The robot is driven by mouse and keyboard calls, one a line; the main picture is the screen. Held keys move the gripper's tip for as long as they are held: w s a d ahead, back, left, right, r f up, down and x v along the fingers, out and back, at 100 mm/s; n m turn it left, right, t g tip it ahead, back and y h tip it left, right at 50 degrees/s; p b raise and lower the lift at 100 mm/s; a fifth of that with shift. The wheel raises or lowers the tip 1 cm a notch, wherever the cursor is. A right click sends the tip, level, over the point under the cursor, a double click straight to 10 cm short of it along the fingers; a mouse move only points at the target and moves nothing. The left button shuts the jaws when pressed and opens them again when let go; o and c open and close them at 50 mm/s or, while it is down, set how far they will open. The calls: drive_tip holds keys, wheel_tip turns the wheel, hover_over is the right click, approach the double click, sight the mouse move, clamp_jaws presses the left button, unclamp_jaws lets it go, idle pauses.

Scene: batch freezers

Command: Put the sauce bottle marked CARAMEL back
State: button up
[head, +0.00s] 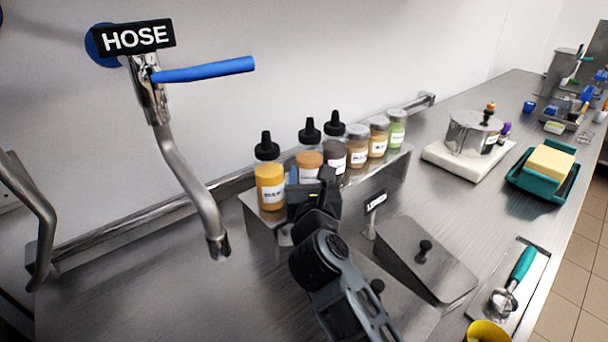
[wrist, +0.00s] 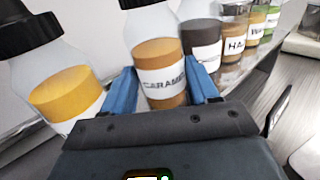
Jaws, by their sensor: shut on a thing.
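The CARAMEL sauce bottle (wrist: 158,60) is clear with orange-brown sauce, a white label and a black nozzle cap. In the head view the bottle (head: 309,160) is in the row between a yellow-sauce bottle (head: 269,183) and a dark brown one (head: 335,160). My gripper (wrist: 165,88) is shut on it, one blue finger on each side of its lower body. My gripper in the head view (head: 308,184) hides the bottle's lower part, so I cannot tell whether its base touches the steel rack (head: 262,228). The bottle looks close to upright in the head view.
Several capped jars (head: 357,153) continue the row to the right. A hose tap (head: 190,180) with a blue lever hangs left of the rack. A lidded steel bin (head: 425,258) stands front right. A pot (head: 466,134) on a white board and a teal tray (head: 540,190) are further right.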

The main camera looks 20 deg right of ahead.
drive_tip(key=o, duration=0.9)
drive_tip(key=shift+f, duration=0.15)
drive_tip(key=shift+r, duration=0.2)
drive_tip(key=b+v, duration=0.2)
drive_tip(key=v, duration=1)
drive_tip(key=shift+a, duration=0.1)
